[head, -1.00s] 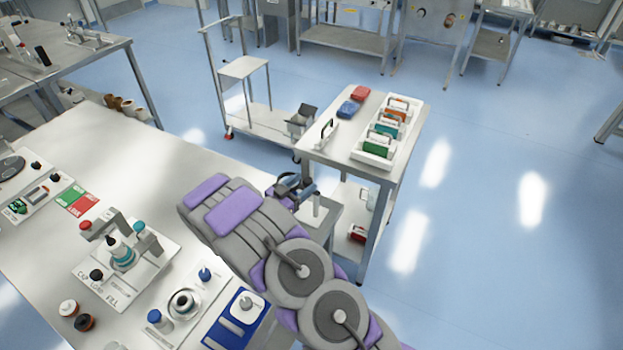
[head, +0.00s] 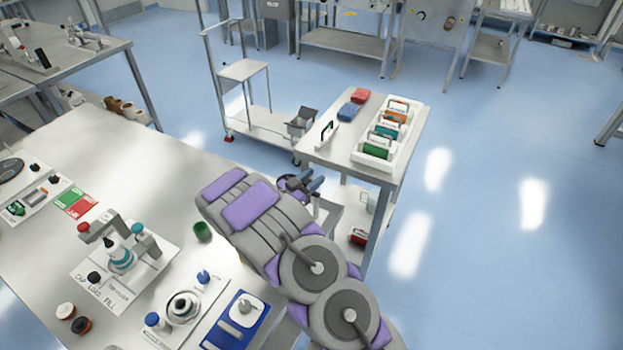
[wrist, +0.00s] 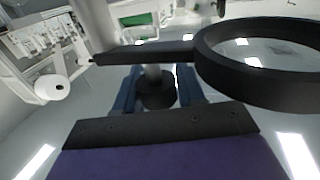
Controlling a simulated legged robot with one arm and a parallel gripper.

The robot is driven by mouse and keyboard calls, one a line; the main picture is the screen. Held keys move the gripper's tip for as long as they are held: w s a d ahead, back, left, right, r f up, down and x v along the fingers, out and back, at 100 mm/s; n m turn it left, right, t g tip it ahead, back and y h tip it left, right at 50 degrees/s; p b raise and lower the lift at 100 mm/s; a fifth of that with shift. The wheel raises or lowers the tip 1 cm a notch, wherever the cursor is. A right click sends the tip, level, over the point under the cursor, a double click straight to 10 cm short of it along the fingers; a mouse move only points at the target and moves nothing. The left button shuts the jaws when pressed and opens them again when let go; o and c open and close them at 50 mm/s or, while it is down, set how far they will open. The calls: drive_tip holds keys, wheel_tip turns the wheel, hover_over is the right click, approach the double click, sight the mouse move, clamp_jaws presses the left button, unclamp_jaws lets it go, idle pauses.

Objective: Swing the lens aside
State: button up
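The lens is a black ring on a flat dark bar; the lens (wrist: 205,62) fills the upper right of the wrist view, and its bar runs left across the view. In the head view the dark ring (head: 290,184) is small, beside my gripper (head: 314,186). In the wrist view my gripper (wrist: 160,88) has its two blue fingers apart. A grey post with a dark round base (wrist: 156,92) appears between them, below the bar. I cannot tell whether the fingers touch the post or bar. In the head view my arm hides what is below.
A side table (head: 345,160) with a white rack (head: 392,128) stands beyond the gripper. Open floor (head: 480,230) lies right.

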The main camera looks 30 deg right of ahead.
clamp_jaws()
